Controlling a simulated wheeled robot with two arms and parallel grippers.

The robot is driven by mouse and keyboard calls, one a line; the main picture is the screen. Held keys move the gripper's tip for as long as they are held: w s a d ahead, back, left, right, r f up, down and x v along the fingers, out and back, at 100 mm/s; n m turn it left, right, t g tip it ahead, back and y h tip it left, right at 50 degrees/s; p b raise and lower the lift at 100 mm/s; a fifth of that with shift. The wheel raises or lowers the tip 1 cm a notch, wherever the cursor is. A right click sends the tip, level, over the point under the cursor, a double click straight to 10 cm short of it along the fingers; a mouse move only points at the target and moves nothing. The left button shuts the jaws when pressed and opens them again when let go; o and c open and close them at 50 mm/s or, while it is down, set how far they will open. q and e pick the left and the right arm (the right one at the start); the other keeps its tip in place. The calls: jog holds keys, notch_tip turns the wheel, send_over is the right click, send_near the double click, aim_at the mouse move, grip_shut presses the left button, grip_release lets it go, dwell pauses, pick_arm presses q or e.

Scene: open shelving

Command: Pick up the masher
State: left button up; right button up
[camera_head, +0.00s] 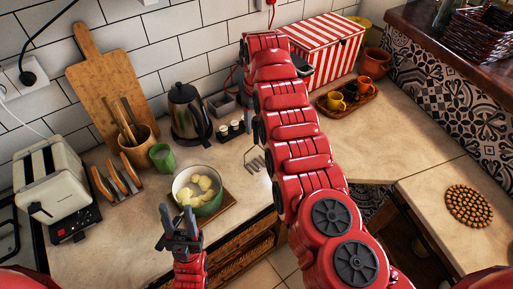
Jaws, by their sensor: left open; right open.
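The masher (256,163) is a metal tool with a zigzag wire head on the counter (355,153), just left of my long red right arm. Its other end is hard to make out beside the arm. A green pot (209,208) holding pale, peeled potato-like pieces (200,188) sits on a wooden board left of the masher. My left gripper (179,217) is open and empty, pointing up in front of the pot, below and left of the masher. My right arm reaches up across the counter toward the back wall; its gripper's fingers are hidden behind the arm.
A kettle (186,112), small spice jars (234,127), a green mug (162,157), a utensil holder (139,145) and a toaster (52,178) line the left and back. A striped box (325,45) and a cup tray (346,98) stand right of my arm. The right counter is mostly clear.

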aim_at(256, 132)
notch_tip(256, 132, down, 4)
jog(key=p, duration=0.2)
jog(key=shift+a+f+p, duration=0.1)
jog(key=shift+p, duration=0.2)
jog(key=shift+f, duration=0.2)
grip_shut()
